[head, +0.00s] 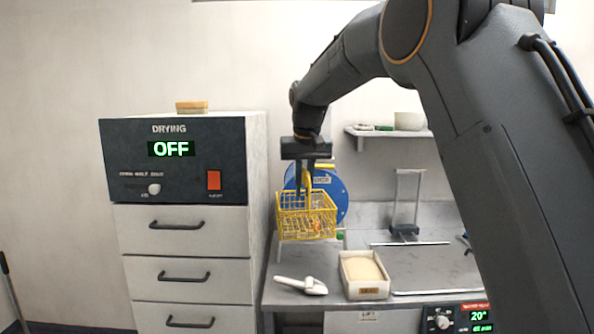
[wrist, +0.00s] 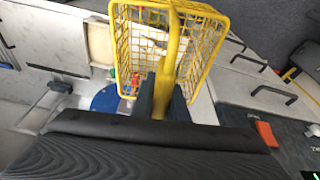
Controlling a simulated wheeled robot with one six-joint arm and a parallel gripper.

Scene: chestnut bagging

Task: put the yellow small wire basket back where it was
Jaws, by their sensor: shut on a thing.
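The yellow small wire basket (head: 306,222) hangs from my gripper (head: 308,190) in the head view, in front of a blue round reel or disc and above the left part of the counter. In the wrist view the basket (wrist: 213,50) is seen from above, and my gripper (wrist: 163,98) is shut on its yellow handle bar. Small red and green things show at the basket in both views; I cannot tell whether they lie in it or behind it.
The drying cabinet (head: 181,160), reading OFF, stands to the left with several drawers. On the counter (head: 420,270) are a white scoop (head: 302,286) and a white bin (head: 364,289) of pale material. A metal stand (head: 405,205) is at the back. A wall shelf (head: 388,132) holds a bowl.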

